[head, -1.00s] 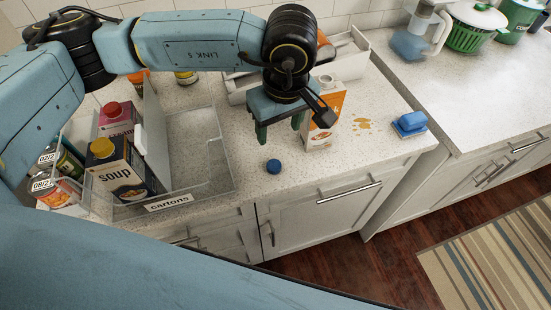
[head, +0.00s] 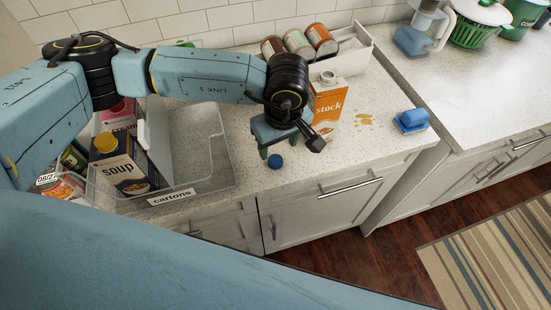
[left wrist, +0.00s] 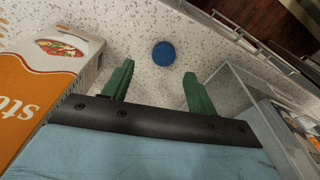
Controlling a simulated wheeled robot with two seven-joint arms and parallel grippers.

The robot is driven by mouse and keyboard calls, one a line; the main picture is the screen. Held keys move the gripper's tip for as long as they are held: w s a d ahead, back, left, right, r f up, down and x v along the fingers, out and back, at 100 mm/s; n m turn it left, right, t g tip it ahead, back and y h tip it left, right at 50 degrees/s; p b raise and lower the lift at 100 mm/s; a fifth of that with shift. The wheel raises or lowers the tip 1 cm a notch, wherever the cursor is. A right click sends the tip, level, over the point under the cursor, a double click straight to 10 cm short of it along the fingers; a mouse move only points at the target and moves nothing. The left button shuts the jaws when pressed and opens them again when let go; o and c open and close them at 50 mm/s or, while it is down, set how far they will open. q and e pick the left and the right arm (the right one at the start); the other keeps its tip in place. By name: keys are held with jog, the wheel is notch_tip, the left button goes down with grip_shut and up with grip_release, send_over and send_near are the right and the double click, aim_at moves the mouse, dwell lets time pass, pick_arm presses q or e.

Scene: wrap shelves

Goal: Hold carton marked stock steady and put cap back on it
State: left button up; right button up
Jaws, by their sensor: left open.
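The orange and white carton marked stock (head: 329,103) stands upright on the counter in the head view, its bare spout on top. It also shows at the left of the left wrist view (left wrist: 40,85). A round blue cap (head: 275,161) lies on the counter near the front edge; it shows in the left wrist view (left wrist: 164,54) too. My left gripper (head: 284,149) is open and empty, pointing down, left of the carton. In the left wrist view its green fingers (left wrist: 157,85) are spread apart, with the cap beyond the gap between them. My right gripper is not in view.
A clear bin labelled cartons (head: 215,185) holds a soup carton (head: 124,163) and stands left of the cap. A spill (head: 365,119) and a blue sponge (head: 412,121) lie right of the stock carton. A white rack with cans (head: 347,58) stands behind.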

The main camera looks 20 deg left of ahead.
aim_at(276, 160)
pick_arm(q)
jog(key=f, duration=0.3)
jog(key=f+p, duration=0.1)
jog(key=f, duration=0.1)
jog(key=shift+s+a, duration=0.1)
jog(key=shift+a, duration=0.2)
jog(key=c, duration=1.1)
jog(key=shift+o, duration=0.2)
notch_tip(276, 160, up, 10)
jog(key=b, duration=0.1)
